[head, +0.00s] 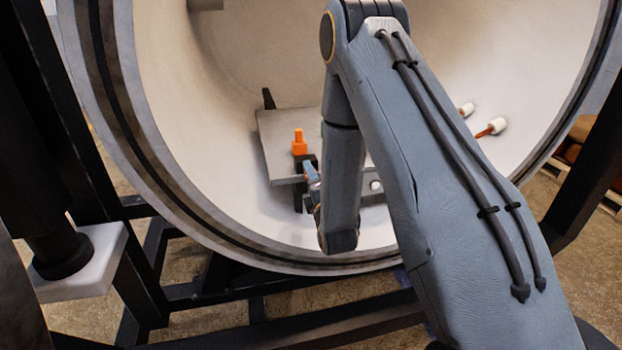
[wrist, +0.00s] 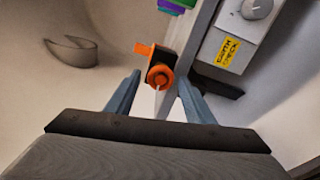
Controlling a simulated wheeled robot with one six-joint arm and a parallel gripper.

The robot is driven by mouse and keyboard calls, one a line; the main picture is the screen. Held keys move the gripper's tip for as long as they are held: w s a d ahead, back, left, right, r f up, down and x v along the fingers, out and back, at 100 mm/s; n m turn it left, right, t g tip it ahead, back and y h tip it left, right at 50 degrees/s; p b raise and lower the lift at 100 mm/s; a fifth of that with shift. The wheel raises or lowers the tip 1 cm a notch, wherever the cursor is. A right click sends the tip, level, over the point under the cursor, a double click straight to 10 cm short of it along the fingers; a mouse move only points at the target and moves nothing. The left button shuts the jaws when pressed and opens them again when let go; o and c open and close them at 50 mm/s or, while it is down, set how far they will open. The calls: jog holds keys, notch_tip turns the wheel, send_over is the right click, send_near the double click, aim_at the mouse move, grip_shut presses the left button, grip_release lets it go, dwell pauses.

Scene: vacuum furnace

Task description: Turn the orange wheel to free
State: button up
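The orange wheel (wrist: 160,77) shows in the wrist view as a round orange part with a dark body behind it and an orange block on its left. It sits at the edge of a grey plate (head: 282,167). My gripper (wrist: 158,82) is open, with one finger on each side of the wheel in the wrist view. I cannot tell whether either finger touches it. In the head view my gripper (head: 311,173) is just below the orange part, partly hidden by my arm.
The plate is inside a round, pale chamber (head: 200,130). A grey box with a knob (wrist: 257,8) and a yellow label (wrist: 229,52) is right of the wheel. Purple and green parts (wrist: 176,4) are above. White-tipped rods (head: 497,126) stick out from the chamber's right wall.

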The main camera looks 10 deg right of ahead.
jog(key=shift+s, duration=0.1)
jog(key=s+b, duration=0.1)
jog(key=s, duration=0.6)
jog(key=shift+s+b, duration=0.3)
jog(key=shift+b, duration=0.05)
jog(key=s+r+m+g, duration=0.3)
jog(key=s+m+g, duration=1.4)
jog(key=s, duration=0.9)
jog(key=m, duration=0.3)
jog(key=shift+s+g, duration=0.2)
jog(key=shift+g, duration=0.1)
